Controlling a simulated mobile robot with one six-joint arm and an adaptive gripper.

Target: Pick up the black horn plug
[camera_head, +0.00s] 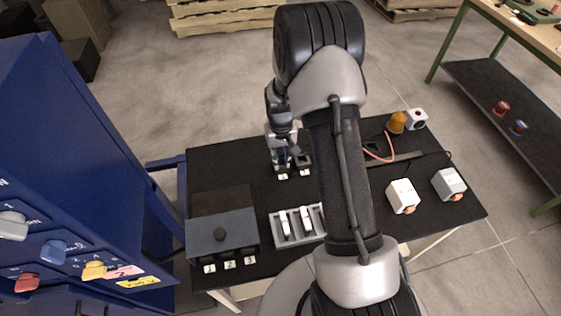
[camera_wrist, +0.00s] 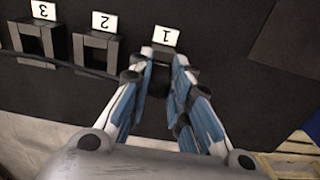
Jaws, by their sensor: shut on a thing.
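My gripper (camera_head: 281,165) is over the far middle of the black table, at the white label 1 (camera_head: 283,177). In the wrist view my gripper (camera_wrist: 165,70) has its two blue-sided fingers on either side of a dark piece just below label 1 (camera_wrist: 165,36). This piece, which I take to be the black horn plug (camera_wrist: 160,82), is mostly hidden between the fingers. I cannot tell whether it is still seated or lifted. Black square sockets stand beside it at label 2 (camera_wrist: 97,50) and label 3 (camera_wrist: 37,40).
A grey box with a black knob (camera_head: 222,236) and a grey tray with white pieces (camera_head: 296,226) are nearer. White boxes (camera_head: 403,196), an orange lamp (camera_head: 397,122) and a red cable (camera_head: 376,152) lie right. A blue cabinet (camera_head: 70,150) borders the left.

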